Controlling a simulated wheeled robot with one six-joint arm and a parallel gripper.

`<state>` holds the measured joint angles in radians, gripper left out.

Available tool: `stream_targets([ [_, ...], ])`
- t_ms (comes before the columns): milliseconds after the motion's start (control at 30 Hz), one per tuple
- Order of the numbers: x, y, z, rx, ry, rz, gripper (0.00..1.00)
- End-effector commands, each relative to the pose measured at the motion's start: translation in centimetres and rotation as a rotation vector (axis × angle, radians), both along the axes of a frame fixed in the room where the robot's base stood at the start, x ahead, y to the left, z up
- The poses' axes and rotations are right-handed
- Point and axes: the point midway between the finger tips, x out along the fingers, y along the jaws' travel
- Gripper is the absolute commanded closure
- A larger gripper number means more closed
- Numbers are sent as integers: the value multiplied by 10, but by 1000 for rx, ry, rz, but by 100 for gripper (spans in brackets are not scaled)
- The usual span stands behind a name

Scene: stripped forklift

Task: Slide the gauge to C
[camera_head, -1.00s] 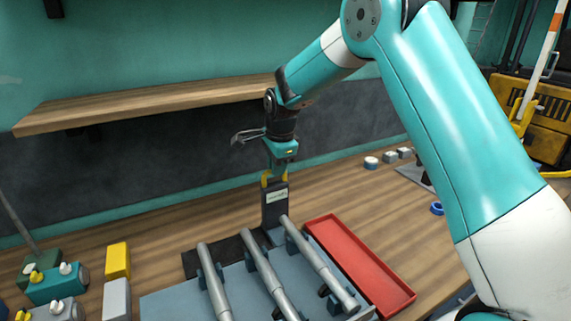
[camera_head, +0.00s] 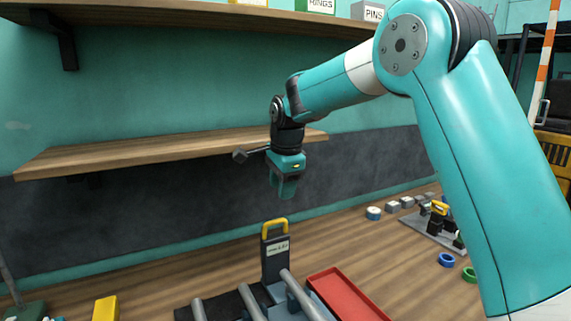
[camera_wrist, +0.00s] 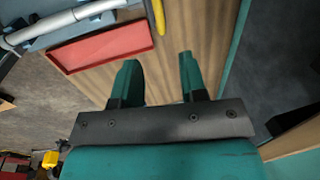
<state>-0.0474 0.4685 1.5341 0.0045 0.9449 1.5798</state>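The gauge (camera_head: 275,262) is a dark upright block with a pale label and a yellow loop handle. It stands at the back end of a blue-grey rack of metal bars, beside the red tray. My gripper (camera_head: 284,194) hangs above the gauge, clear of its handle. In the wrist view my gripper (camera_wrist: 158,62) has its two fingers apart with nothing between them. A yellow piece, apparently the handle (camera_wrist: 155,16), shows beyond the fingers at the top edge. The label is too small to read, and I cannot see a mark C.
The red tray (camera_head: 322,279) lies right of the gauge. A wooden shelf (camera_head: 150,152) juts from the wall close to my wrist. Blue (camera_head: 446,259) and green (camera_head: 469,273) rings lie on the bench to the right. Bare bench lies behind the gauge.

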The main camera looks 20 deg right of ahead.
Motion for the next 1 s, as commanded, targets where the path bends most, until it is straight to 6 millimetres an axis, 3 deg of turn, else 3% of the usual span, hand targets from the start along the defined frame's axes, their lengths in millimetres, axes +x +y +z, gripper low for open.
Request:
stream_targets([
  [200,-9,-1,48,0,-2,-1,61],
  [400,-14,-1,73,0,1,-1,61],
  [1000,-16,-1,79,-1,3,5,61],
])
